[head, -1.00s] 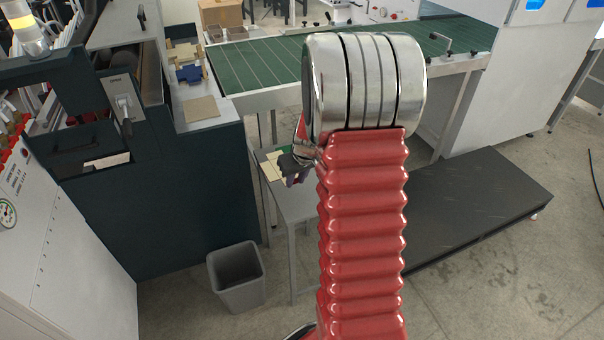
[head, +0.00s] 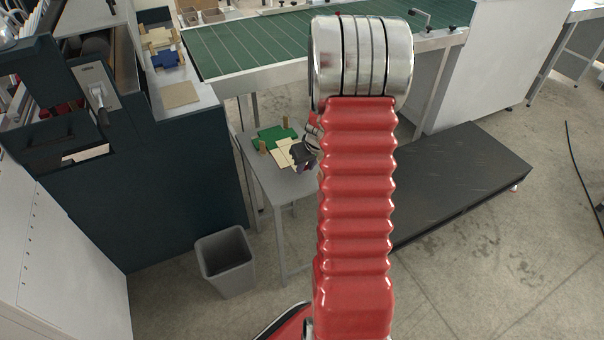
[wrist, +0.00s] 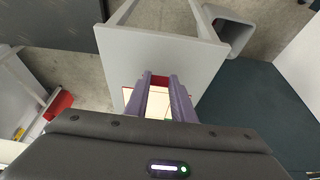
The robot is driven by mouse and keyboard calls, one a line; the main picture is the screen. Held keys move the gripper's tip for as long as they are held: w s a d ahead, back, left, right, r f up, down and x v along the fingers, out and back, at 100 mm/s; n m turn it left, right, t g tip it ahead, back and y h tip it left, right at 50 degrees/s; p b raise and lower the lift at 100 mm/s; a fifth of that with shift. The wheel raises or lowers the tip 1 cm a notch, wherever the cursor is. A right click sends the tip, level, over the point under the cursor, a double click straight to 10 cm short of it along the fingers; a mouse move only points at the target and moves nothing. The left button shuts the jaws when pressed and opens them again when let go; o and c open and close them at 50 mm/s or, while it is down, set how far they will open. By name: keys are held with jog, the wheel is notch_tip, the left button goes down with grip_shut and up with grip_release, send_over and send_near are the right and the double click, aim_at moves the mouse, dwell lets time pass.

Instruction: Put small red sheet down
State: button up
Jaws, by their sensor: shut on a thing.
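My gripper (head: 303,156) is over the small grey side table (head: 256,165) in the head view, partly behind my red arm. In the wrist view its two purple fingers (wrist: 160,82) point at the tabletop (wrist: 185,60). A small red piece (wrist: 160,79), which looks like the small red sheet, shows between the fingertips, and the gripper is shut on it. Most of the sheet is hidden, and its gap to the table cannot be told. A green sheet (head: 270,136) and a cream sheet (head: 283,155) lie beside the gripper on the table.
A dark machine cabinet (head: 180,190) is at the left. The green conveyor (head: 250,48) runs behind. A low black platform (head: 465,185) is at the right. The front part of the tabletop is clear.

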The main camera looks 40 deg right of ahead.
jog(key=shift+f, duration=1.5)
jog(key=shift+f, duration=0.1)
jog(key=shift+f, duration=1.8)
jog(key=o, duration=1)
jog(key=shift+v, duration=6)
jog(key=shift+a, duration=0.1)
